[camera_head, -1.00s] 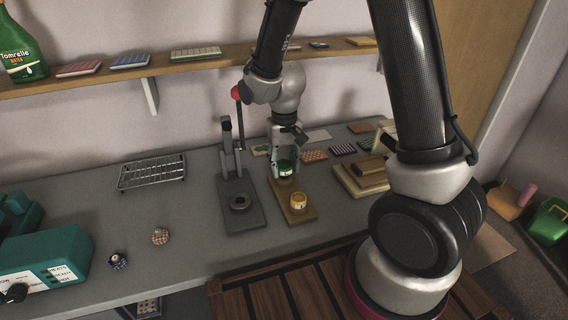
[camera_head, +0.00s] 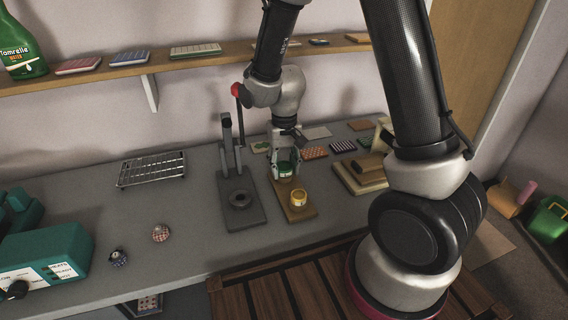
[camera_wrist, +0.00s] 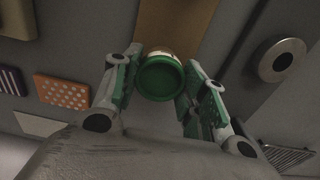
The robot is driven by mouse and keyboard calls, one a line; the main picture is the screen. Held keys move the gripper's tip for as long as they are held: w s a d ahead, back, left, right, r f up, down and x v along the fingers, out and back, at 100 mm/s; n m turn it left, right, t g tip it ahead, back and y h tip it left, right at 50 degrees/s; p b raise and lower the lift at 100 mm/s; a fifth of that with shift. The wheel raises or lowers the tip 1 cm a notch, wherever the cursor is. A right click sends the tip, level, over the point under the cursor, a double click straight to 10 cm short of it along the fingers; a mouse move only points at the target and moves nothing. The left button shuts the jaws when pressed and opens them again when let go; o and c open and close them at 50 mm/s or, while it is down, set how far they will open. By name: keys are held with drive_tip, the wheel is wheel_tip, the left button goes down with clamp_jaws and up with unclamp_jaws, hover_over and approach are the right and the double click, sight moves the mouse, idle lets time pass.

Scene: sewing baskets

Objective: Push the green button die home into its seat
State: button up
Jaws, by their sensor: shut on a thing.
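The green button die (camera_head: 286,168) is a short round piece with a dark green top and a pale band. My gripper (camera_head: 285,171) is shut on it above the rear part of a wooden block (camera_head: 299,215). In the wrist view the die (camera_wrist: 160,78) sits between the two green-padded fingers (camera_wrist: 163,98). I cannot tell whether its underside touches the block. A yellow die (camera_head: 298,198) stands on the block's front part. A grey hand press (camera_head: 240,218) with a red-knobbed lever and a dark ring seat stands just left; its ring (camera_wrist: 283,60) shows in the wrist view.
A wire rack (camera_head: 152,170) and two fabric buttons, one patterned red (camera_head: 160,233) and one dark (camera_head: 118,258), lie left. A teal machine (camera_head: 45,262) is at the far left. Patterned swatches (camera_head: 313,153) lie behind.

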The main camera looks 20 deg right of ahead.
drive_tip(key=shift+f, duration=0.2)
drive_tip(key=o, duration=1.4)
drive_tip(key=shift+r, duration=0.1)
wheel_tip(320, 180, up, 12)
drive_tip(key=shift+f, duration=0.1)
